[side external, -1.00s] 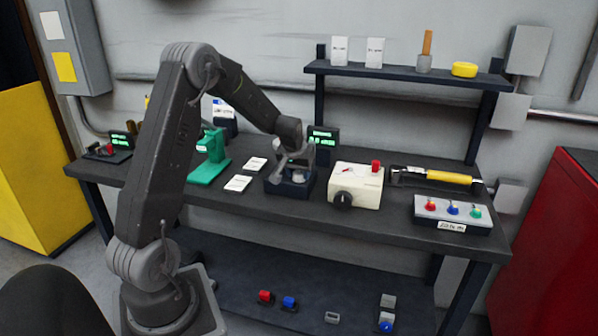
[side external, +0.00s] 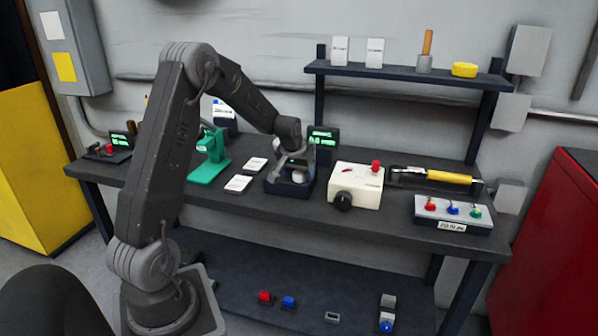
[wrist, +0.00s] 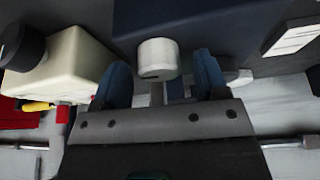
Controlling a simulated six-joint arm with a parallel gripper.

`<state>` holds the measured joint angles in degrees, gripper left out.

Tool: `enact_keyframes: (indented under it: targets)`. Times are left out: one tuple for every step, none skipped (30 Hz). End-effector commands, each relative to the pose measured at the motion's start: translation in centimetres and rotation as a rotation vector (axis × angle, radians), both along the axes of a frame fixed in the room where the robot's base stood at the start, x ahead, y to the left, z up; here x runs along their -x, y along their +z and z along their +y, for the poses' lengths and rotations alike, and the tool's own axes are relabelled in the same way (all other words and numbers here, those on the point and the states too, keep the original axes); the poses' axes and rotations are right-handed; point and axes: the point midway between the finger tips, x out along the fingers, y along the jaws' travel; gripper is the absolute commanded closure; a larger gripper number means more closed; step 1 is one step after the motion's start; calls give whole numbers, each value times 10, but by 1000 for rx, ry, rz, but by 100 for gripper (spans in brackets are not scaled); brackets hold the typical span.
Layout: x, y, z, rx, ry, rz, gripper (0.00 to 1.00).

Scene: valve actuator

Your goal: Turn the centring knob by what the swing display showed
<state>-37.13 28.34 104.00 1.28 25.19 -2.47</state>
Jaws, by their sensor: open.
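A pale grey round knob (wrist: 157,58) sits on a dark blue block (wrist: 210,22) in the wrist view; I take it for the centring knob. It also shows in the side view (side external: 298,177), partly hidden by my gripper (side external: 293,158), on the dark blue fixture (side external: 290,189). My gripper (wrist: 163,78) is open, with one blue-tipped finger to each side of the knob in the wrist picture. Whether the fingers touch it, I cannot tell. A dark display (side external: 323,138) with green lit figures stands just behind the fixture; its figures are too small to read.
A cream box (side external: 357,186) with a black knob (side external: 342,201) and red button stands right of the fixture. A green press (side external: 209,160) and white cards (side external: 238,183) are to the left. A switch panel (side external: 453,213) and yellow-handled tool (side external: 449,177) lie at right.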

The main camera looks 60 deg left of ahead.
Motion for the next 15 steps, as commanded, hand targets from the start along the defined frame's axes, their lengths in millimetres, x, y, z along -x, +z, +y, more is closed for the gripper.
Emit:
enact_keyframes:
  targets:
    - [1,3,0,-1,0,-2,33]
    - [1,6,-1,-1,0,-2,33]
    - [2,10,-2,-2,0,-2,33]
    - [3,14,-3,-2,0,-3,33]
    - [5,19,-4,-3,0,-4,33]
    - [7,25,-6,-3,0,-4,33]
    - [9,31,-7,-4,0,-5,33]
    - [11,37,-9,-4,0,-5,33]
    - [14,46,-11,-4,0,-5,33]
    - [16,52,-13,-4,0,-5,33]
    - [18,59,-15,-4,0,-5,33]
    - [21,68,-17,-4,0,-5,33]
    - [23,74,-18,-4,0,-5,33]
    - [25,80,-20,-4,0,-5,33]
    - [27,87,-22,-4,0,-5,33]
